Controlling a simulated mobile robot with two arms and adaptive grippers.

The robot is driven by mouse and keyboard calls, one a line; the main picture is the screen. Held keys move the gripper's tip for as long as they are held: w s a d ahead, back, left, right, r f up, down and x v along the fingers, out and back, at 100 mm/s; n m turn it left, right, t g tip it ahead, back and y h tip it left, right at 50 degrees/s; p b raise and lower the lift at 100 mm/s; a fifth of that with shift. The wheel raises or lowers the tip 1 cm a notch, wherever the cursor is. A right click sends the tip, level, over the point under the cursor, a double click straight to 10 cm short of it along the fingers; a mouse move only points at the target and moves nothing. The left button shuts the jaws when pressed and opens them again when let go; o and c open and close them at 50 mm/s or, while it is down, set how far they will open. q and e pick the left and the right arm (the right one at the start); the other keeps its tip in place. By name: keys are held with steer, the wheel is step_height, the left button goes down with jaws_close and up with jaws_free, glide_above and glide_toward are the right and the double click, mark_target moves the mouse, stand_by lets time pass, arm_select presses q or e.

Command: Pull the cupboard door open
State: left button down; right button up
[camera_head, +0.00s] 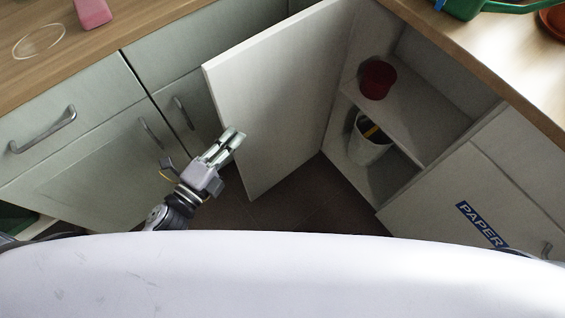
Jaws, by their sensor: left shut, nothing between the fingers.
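The white cupboard door (275,95) stands wide open, swung out to the left from the cupboard (405,120). Its inner face is toward me, and its handle is hidden. My left gripper (231,139) is shut and empty. In the picture it overlaps the lower left part of the door; I cannot tell whether it touches. Inside the cupboard, a red pot (377,79) stands on the upper shelf and a white container (367,142) with something dark and yellow in it stands below. My right gripper is not in view.
Green-grey drawers and doors with metal handles (43,130) line the left side. A front marked PAPER (481,224) is at the right. A pink object (93,12) and a green watering can (470,8) stand on the wooden counters. Brown floor (300,200) shows below the door.

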arm_select(q)
steer(key=shift+w+a+r, duration=0.1)
steer(key=shift+w+a, duration=0.3)
steer(key=shift+a, duration=0.1)
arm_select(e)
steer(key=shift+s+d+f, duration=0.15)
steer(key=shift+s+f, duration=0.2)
